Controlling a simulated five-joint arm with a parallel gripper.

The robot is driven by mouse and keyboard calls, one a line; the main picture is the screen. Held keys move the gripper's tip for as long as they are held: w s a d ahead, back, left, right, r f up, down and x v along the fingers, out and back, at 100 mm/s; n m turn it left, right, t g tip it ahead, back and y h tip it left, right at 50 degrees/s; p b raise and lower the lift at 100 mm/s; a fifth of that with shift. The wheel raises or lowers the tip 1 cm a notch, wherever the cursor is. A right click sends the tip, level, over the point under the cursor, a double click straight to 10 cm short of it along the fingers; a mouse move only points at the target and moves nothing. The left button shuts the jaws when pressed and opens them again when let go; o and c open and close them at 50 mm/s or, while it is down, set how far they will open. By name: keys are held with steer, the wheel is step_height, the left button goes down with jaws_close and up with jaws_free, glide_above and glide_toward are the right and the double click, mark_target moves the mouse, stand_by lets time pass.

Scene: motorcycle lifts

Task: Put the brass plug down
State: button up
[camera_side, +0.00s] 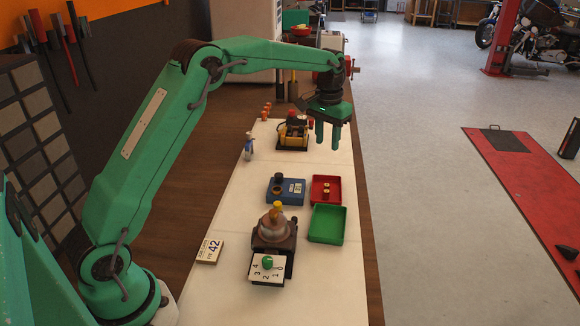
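My gripper (328,145) is in the air over the right part of the white bench top, level with the yellow and black device. Its two green fingers point down with a gap between them, and I see nothing in the gap. Small brass-coloured pieces (325,194) lie in the red tray (318,203); one may be the brass plug, but they are too small to tell. The tray is nearer the camera than my gripper and apart from it. A green tray (327,224) stands just in front of the red one and looks empty.
A blue box (286,191) stands left of the red tray. A domed device with a yellow top (275,224) stands behind a numbered dial (267,268). The yellow and black device (293,136) and a small figurine (248,147) are farther back. The bench's front right is clear.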

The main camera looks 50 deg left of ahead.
steer(key=s+d+r+t, duration=0.35)
steer(key=s+r, duration=0.85)
steer(key=s, duration=0.4)
steer(key=s+d+f+t, duration=0.1)
steer(key=s+f, duration=0.1)
steer(key=s, duration=0.7)
steer(key=s+d+f+m, duration=0.1)
steer(key=s+f, duration=0.1)
steer(key=s, duration=0.8)
steer(key=shift+d+f+m+t, duration=0.3)
steer(key=shift+d+t, duration=0.05)
steer(key=shift+d, duration=0.05)
steer(key=shift+s, duration=0.1)
